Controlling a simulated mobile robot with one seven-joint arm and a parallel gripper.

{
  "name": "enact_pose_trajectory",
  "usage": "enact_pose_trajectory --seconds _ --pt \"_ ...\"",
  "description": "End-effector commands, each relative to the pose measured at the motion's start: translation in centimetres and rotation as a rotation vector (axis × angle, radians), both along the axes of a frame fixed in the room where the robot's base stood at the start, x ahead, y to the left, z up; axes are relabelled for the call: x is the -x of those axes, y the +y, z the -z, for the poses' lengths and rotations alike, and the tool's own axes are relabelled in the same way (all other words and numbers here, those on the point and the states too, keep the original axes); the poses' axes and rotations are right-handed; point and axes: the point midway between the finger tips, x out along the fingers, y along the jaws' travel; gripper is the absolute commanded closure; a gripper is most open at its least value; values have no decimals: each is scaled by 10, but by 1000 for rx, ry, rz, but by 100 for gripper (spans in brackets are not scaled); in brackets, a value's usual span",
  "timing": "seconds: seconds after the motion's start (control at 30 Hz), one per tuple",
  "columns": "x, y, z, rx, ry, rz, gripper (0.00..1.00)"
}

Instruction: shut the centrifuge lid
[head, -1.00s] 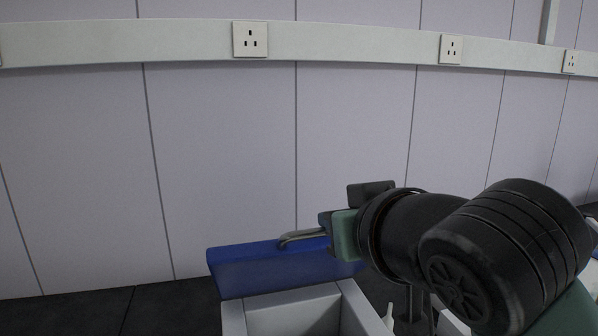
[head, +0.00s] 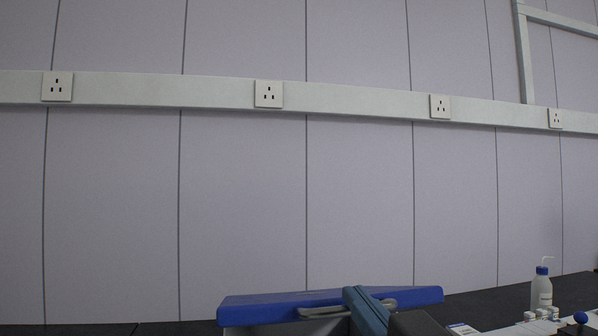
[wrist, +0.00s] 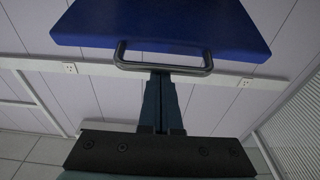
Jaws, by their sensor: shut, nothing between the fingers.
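The blue centrifuge lid (head: 255,309) lies low in the head view, seen almost edge-on. It fills the top of the wrist view (wrist: 165,22). A grey bar handle (head: 322,312) sticks out from the lid's edge; the wrist view shows it as a loop (wrist: 190,70). My gripper (head: 362,297) is at the handle's middle, its two fingers together (wrist: 160,76) and holding nothing. The fingertips overlap the handle in view; whether they touch it I cannot tell. A strip of the grey centrifuge body (head: 262,330) shows under the lid; the frame cuts off the rest.
A dark bench top (head: 500,312) runs along the panelled wall (head: 240,200). A wash bottle with a blue cap (head: 541,290) and several small white-capped bottles stand at the right. The bench left of the lid shows clear.

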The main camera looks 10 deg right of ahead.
Motion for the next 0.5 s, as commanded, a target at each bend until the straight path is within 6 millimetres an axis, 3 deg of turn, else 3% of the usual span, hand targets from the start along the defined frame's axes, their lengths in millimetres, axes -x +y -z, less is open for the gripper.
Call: enact_pose_trajectory --seconds 0.03,0.1,0.5 --pt "2 0 23 -3 -24 -1 100" --pt "5 0 35 -4 -61 -2 100" --pt "18 0 91 1 -219 0 100"
